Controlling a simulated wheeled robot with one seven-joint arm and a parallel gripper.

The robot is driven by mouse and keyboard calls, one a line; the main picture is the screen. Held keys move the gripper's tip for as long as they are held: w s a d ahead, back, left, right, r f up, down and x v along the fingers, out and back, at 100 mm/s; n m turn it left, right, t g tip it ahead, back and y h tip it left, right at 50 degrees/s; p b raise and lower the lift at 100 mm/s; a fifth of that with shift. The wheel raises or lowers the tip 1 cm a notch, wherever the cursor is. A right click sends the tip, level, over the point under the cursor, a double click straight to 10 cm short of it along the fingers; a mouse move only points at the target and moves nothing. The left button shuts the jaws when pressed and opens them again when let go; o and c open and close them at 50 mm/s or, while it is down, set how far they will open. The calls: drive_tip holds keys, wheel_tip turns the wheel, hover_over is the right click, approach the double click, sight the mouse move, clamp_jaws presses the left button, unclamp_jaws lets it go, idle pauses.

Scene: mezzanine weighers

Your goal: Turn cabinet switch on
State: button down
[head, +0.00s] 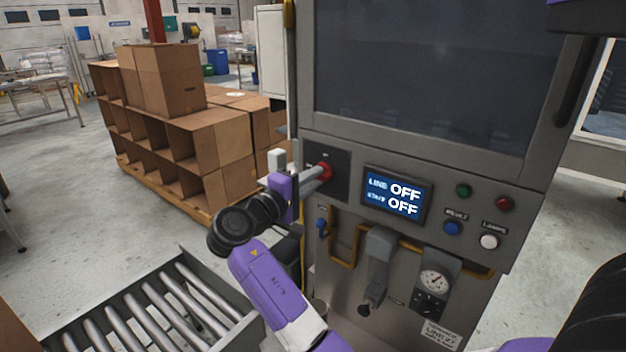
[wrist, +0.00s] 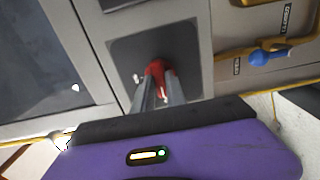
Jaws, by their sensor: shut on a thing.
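The cabinet (head: 420,150) is a grey metal unit with a dark window. Its red switch knob (head: 326,171) sits on a dark square plate (head: 340,160) at the left of the front panel. My gripper (head: 318,177) reaches the knob from the left, its fingers shut on it. In the wrist view the red knob (wrist: 158,72) lies between my fingertips, which hide part of it. The cabinet display (head: 396,197) reads "LINE OFF" and a second line ending in "OFF".
Green (head: 463,191), red (head: 504,203), blue (head: 453,228) and white (head: 489,242) buttons sit right of the display. A gauge (head: 434,281) and grey handle (head: 376,265) are below. A roller conveyor (head: 160,310) stands lower left, and cardboard boxes (head: 165,85) are stacked behind.

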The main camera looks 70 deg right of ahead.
drive_tip(key=shift+f+m+b, duration=0.15)
drive_tip(key=shift+m+b, duration=0.15)
drive_tip(key=shift+b, duration=0.05)
drive_tip(key=m+b, duration=0.8)
drive_tip(key=b, duration=0.1)
drive_tip(key=shift+f+m, duration=0.2)
drive_tip(key=shift+m, duration=0.1)
drive_tip(key=m+b, duration=0.8)
drive_tip(key=b, duration=0.1)
drive_tip(key=shift+r, duration=0.2)
drive_tip(key=shift+r+m, duration=0.1)
drive_tip(key=shift+m, duration=0.3)
drive_tip(key=c, duration=1.4)
unclamp_jaws()
drive_tip(key=shift+o, duration=0.2)
